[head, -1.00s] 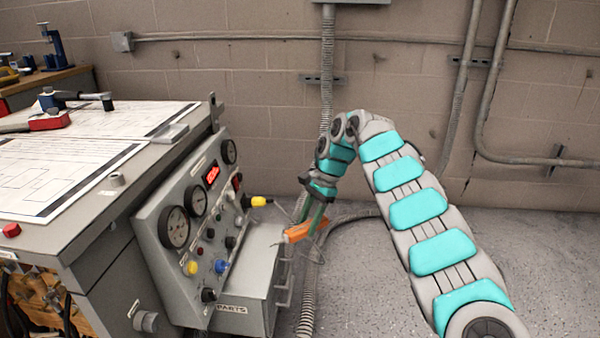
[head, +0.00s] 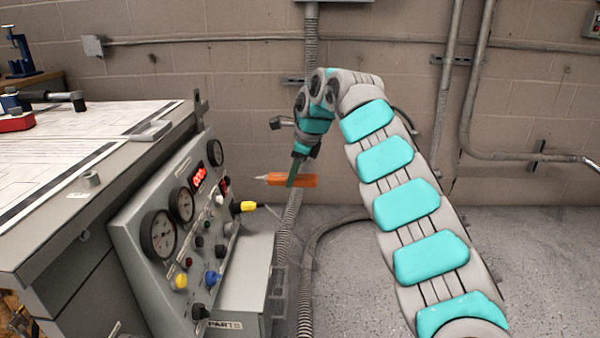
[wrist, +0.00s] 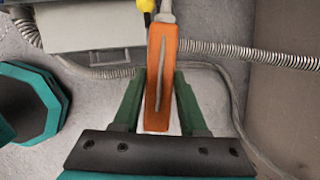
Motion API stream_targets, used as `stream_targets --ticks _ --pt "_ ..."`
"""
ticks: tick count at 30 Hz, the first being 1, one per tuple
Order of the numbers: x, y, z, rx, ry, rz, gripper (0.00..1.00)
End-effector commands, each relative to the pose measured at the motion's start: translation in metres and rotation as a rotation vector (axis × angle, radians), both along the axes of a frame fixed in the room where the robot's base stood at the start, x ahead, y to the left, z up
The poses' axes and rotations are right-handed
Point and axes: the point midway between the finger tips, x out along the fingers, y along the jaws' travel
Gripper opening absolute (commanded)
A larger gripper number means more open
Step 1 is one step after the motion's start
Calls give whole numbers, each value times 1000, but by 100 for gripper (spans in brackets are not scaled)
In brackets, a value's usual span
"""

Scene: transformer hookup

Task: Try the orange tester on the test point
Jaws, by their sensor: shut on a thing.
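The orange tester (head: 296,180) is level, its pale tip pointing left toward the panel's right end. My gripper (head: 293,170) is shut on it, high beside the panel. In the wrist view the tester (wrist: 161,75) stands between my two green fingers (wrist: 157,100), its tip running up to the frame's top edge. The grey sloped control panel (head: 135,240) carries gauges, a red display, knobs and sockets. I cannot tell which fitting is the test point. The tip is apart from the panel in the head view.
A yellow plug (head: 243,206) sticks out of the panel's right side, just below the tester. A grey parts box (head: 245,270) stands beneath. Corrugated conduit (head: 285,235) rises behind. A bench top with drawings (head: 60,155) is at left. The floor at right is clear.

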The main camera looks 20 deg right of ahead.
Motion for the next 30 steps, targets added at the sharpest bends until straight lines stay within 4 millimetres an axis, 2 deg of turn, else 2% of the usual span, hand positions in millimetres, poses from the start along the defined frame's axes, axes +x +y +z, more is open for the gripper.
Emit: stream_targets --ticks 15,30 --pt "13 41 -6 0 2 2 0" --pt "16 48 -9 1 0 0 0"
